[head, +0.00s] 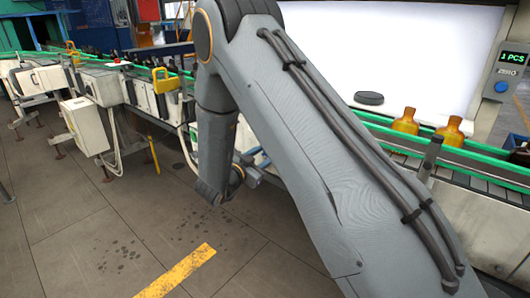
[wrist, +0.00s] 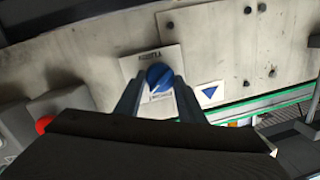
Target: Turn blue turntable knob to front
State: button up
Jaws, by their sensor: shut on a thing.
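The blue turntable knob (wrist: 159,77) shows in the wrist view on a pale label plate on a light metal panel. Its grip bar looks slanted. My gripper (wrist: 157,88) has one finger on each side of the knob and is shut on it. The lettering on the plate is too small to read fully. In the head view my arm fills the middle, and the knob and fingertips are hidden.
A red button (wrist: 43,125) on a grey box is at lower left. Two amber bottles (head: 405,122) stand on the green-railed conveyor at right, near a display reading 1 PCS (head: 513,58).

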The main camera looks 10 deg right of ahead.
jog(key=n+g+p, duration=0.1)
jog(key=n+p, duration=0.1)
jog(key=n, duration=0.3)
jog(key=shift+a+r+p, duration=0.1)
jog(key=shift+r+p, duration=0.05)
jog(key=shift+p, duration=0.15)
jog(key=n+g+p, duration=0.1)
jog(key=n, duration=0.3)
jog(key=shift+w+h, duration=0.2)
jog(key=shift+h, duration=0.2)
jog(key=shift+a+n, duration=0.1)
jog(key=shift+n, duration=0.3)
jog(key=o, duration=1)
jog(key=shift+o, duration=0.2)
jog(key=b+v, duration=0.1)
jog(key=v, duration=0.6)
jog(key=shift+s+a, duration=0.25)
jog(key=shift+a, duration=0.05)
